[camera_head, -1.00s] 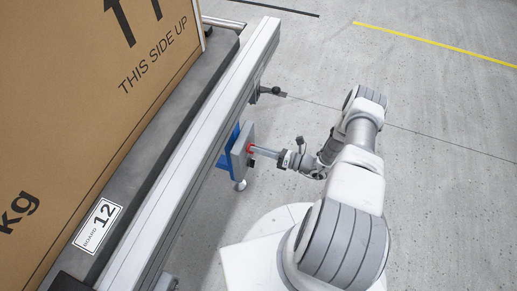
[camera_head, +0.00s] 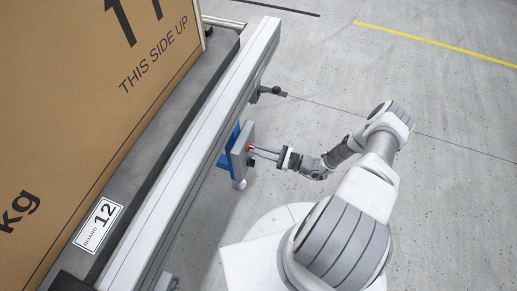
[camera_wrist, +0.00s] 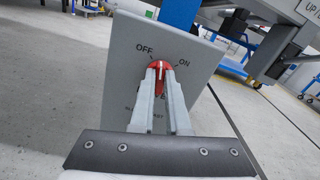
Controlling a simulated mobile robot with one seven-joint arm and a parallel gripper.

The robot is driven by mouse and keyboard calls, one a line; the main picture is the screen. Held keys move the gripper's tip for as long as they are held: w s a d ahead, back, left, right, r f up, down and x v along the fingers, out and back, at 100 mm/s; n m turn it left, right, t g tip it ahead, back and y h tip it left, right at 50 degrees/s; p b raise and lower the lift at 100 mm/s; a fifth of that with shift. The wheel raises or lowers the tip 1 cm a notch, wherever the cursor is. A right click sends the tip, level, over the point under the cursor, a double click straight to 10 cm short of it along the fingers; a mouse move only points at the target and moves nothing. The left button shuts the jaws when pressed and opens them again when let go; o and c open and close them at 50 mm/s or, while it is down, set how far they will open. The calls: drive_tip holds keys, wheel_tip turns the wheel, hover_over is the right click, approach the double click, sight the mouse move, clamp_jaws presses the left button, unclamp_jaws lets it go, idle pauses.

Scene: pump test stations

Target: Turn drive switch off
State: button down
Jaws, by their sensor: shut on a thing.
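The drive switch is a red knob (camera_wrist: 159,67) on a grey panel (camera_wrist: 123,60) in the wrist view. OFF is printed to the knob's upper left and ON to its right. A pale mark on the knob points upward in the picture, between the two words; its exact setting is hard to tell. My gripper (camera_wrist: 163,75) is shut on the knob, with a finger on either side. The fingers hide the knob's lower part and some print below.
A long conveyor rail (camera_head: 190,155) runs beside the panel, carrying a large cardboard box (camera_head: 80,120). A black-knobbed lever (camera_head: 271,90) sticks out from the rail farther back. The grey floor (camera_head: 450,190) to the right is clear.

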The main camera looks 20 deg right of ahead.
drive_tip(key=n, duration=0.6)
drive_tip(key=shift+s+f, duration=0.1)
idle(0.6)
drive_tip(key=c, duration=0.9)
unclamp_jaws()
drive_tip(key=p+v, duration=0.3)
drive_tip(key=v, duration=1.4)
drive_tip(key=shift+d, duration=0.15)
drive_tip(key=shift+s, duration=0.1)
